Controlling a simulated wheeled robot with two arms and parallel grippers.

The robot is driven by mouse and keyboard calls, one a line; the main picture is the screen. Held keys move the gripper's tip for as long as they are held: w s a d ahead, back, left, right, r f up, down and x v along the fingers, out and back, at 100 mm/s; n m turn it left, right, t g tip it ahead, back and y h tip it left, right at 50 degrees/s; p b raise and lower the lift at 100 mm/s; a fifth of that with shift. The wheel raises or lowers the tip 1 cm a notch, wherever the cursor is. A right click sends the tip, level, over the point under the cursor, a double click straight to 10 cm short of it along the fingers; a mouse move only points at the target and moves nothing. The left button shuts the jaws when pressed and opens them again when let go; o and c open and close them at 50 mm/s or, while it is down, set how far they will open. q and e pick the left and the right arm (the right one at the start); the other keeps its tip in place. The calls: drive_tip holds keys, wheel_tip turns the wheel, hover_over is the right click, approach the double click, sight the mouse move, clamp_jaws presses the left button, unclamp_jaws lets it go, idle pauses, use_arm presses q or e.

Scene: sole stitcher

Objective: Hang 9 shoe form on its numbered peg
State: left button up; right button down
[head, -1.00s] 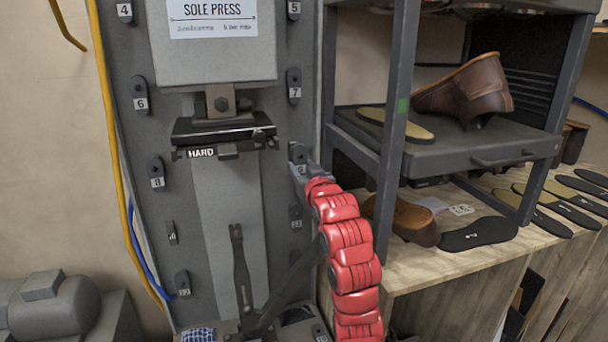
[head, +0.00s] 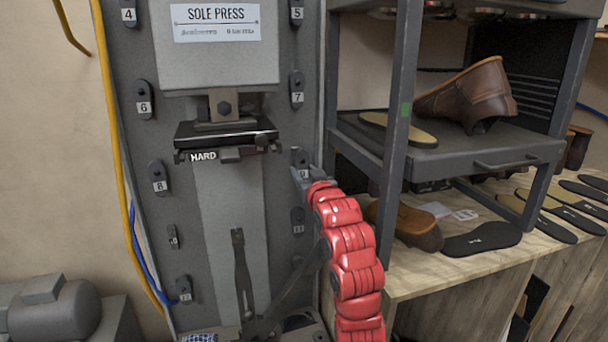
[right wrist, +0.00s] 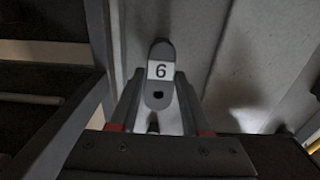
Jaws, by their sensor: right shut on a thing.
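The 9 shoe form (head: 302,157) is a small dark grey rounded plate with a white number label. It stands against the right side of the grey press panel, below the 7 form. My right gripper (head: 303,174) is at its lower end. In the right wrist view the form (right wrist: 160,72) lies between the two fingers of my right gripper (right wrist: 159,80), which is shut on it. Its label reads like a 6 there, consistent with an upside-down 9. A dark hole shows in the form. I cannot tell whether it sits on a peg. My left gripper is out of view.
Other numbered forms, such as 7 (head: 297,88), 8 (head: 159,178) and 11 (head: 298,220), line the panel (head: 220,215). The black HARD clamp (head: 228,138) juts out left of my gripper. A shelf post (head: 396,120) and a wooden bench (head: 430,270) stand close on the right.

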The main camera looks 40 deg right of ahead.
drive_tip(key=shift+b+x, duration=1.2)
drive_tip(key=shift+x, duration=0.55)
idle(1.2)
drive_tip(key=shift+r, duration=0.1)
drive_tip(key=shift+c, duration=1.4)
unclamp_jaws()
drive_tip(key=b+v, duration=1)
drive_tip(key=v, duration=0.7)
drive_tip(key=shift+s+b, duration=0.3)
drive_tip(key=shift+w+a, duration=0.15)
